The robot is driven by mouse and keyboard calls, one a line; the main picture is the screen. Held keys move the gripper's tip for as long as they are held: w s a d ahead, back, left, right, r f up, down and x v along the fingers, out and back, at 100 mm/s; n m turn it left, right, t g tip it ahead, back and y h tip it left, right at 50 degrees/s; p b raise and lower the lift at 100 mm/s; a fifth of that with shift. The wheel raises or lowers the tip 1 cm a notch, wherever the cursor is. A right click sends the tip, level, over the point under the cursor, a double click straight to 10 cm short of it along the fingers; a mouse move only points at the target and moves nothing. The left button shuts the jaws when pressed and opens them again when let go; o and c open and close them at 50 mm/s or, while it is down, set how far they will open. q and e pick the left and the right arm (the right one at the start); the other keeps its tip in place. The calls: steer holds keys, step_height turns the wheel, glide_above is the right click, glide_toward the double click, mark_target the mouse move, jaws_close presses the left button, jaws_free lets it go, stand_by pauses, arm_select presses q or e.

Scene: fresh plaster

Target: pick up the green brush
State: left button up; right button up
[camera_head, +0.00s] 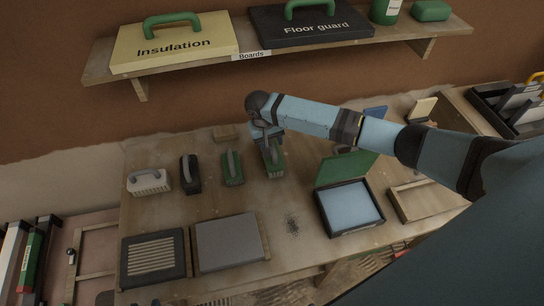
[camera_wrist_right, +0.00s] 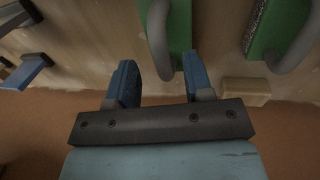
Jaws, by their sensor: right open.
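Two green tools with grey loop handles stand side by side on the wooden table. The left green tool (camera_head: 232,170) also shows at the right of the wrist view (camera_wrist_right: 284,22), with a speckled edge. The right green tool (camera_head: 274,165) shows at the top middle of the wrist view (camera_wrist_right: 180,25). I cannot tell surely which is the green brush. My right gripper (camera_head: 270,138) is at the right green tool, partly hiding it. In the wrist view its two blue fingers (camera_wrist_right: 160,68) are apart, with that tool's grey handle end near the gap. My left gripper is not in view.
A black-based tool (camera_head: 190,175) and a white one (camera_head: 148,182) stand to the left. A small wood block (camera_head: 224,132) lies behind. An open green-lidded case (camera_head: 350,207) is at the right. A shelf (camera_head: 260,52) with boards hangs above.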

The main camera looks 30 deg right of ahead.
mark_target(272, 145)
steer(key=f, duration=0.3)
steer(key=shift+d+f, duration=0.3)
steer(key=shift+d, duration=0.05)
jaws_close()
step_height(272, 145, up, 10)
steer(key=shift+r+b, duration=0.1)
steer(key=shift+b, duration=0.2)
steer(key=c, duration=0.6)
jaws_free()
jaws_close()
